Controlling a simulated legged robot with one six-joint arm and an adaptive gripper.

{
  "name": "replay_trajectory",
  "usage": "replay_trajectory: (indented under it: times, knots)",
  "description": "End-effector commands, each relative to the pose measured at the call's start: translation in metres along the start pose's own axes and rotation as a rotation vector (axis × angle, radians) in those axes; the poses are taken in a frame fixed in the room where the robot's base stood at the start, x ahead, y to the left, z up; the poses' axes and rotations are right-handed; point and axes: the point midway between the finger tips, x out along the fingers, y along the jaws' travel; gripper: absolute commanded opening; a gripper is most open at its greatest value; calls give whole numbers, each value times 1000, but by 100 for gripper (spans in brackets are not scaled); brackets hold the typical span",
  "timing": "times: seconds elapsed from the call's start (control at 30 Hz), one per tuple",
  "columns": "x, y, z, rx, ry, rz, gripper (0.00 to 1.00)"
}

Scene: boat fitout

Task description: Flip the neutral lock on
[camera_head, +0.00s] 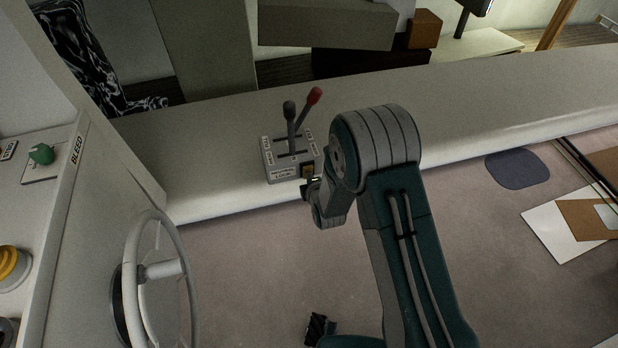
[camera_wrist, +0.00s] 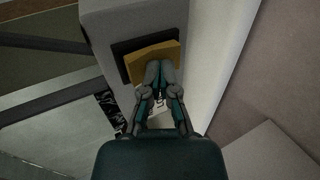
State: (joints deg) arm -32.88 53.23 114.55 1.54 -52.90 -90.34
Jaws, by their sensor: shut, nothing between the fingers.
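A grey throttle control box (camera_head: 288,156) sits on the light counter ledge, with a grey-knobbed lever (camera_head: 290,122) and a red-knobbed lever (camera_head: 307,110) on top. A small yellow-brown rocker (camera_head: 307,171) is on its front face, beside a label. My gripper (camera_head: 309,187) is at that front face, partly hidden by my arm. In the wrist view the yellow rocker (camera_wrist: 153,62) stands in a dark frame (camera_wrist: 124,48) on the grey box. The shut fingertips (camera_wrist: 159,68) overlap the rocker's lower edge. I cannot tell if they touch it, nor which way it is set.
A white steering wheel (camera_head: 150,275) stands at the lower left, by a panel with a green knob (camera_head: 41,153) and a yellow button (camera_head: 12,265). The ledge (camera_head: 450,105) right of the box is clear. A white board (camera_head: 560,225) lies at the right.

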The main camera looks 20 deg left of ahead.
Motion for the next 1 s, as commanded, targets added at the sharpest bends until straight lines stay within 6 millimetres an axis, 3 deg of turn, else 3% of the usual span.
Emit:
replay_trajectory:
  times: [0.1,0.57,1.0]
  knots:
    - [-2,8,0,0,0,8,0]
    - [-5,9,0,0,-1,6,0]
    - [-51,8,2,2,1,6,0]
